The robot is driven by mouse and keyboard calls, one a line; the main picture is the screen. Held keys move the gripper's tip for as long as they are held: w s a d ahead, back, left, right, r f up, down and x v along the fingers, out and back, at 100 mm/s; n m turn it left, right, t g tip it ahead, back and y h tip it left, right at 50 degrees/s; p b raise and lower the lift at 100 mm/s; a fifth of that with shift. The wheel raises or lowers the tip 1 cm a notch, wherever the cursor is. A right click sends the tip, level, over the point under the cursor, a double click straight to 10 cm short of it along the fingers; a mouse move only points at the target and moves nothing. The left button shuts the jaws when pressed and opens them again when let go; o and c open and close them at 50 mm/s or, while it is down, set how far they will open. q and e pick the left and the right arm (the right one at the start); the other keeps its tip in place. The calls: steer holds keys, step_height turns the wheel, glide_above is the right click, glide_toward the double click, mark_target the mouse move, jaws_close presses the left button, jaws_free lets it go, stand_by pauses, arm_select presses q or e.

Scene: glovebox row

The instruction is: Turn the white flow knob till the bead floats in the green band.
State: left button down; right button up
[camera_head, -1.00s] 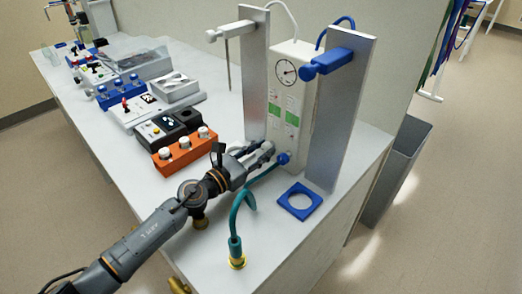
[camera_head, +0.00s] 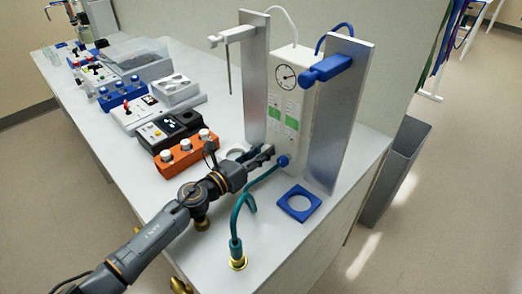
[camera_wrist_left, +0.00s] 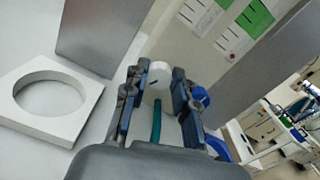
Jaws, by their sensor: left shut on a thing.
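The flow meter is a white upright box (camera_head: 293,78) with a round dial and two green bands (camera_head: 291,122); in the left wrist view a green band (camera_wrist_left: 255,18) shows at the top. The beads are too small to make out. The white flow knob (camera_wrist_left: 157,74) sits low on the box front, between my left fingers. My left gripper (camera_head: 265,153) is shut on it, and it also shows in the left wrist view (camera_wrist_left: 161,84). In the head view the fingers hide the knob. My right gripper is out of view.
A blue knob (camera_head: 283,161) with a teal hose (camera_head: 238,216) sits just right of my fingers. Metal uprights (camera_head: 340,115) flank the box. A blue ring holder (camera_head: 298,203) lies in front. An orange block with white knobs (camera_head: 187,152) stands left of my gripper.

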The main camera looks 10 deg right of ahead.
arm_select(q)
steer(key=n+p, duration=0.2)
steer(key=n, duration=0.4)
steer(key=shift+w+n, duration=0.1)
steer(key=shift+n, duration=0.2)
steer(key=n+p, duration=0.2)
steer(key=n, duration=0.3)
steer(key=shift+a+f+n, duration=0.1)
steer(key=shift+n, duration=0.3)
steer(key=c, duration=1.1)
jaws_free()
steer(key=shift+o, duration=0.2)
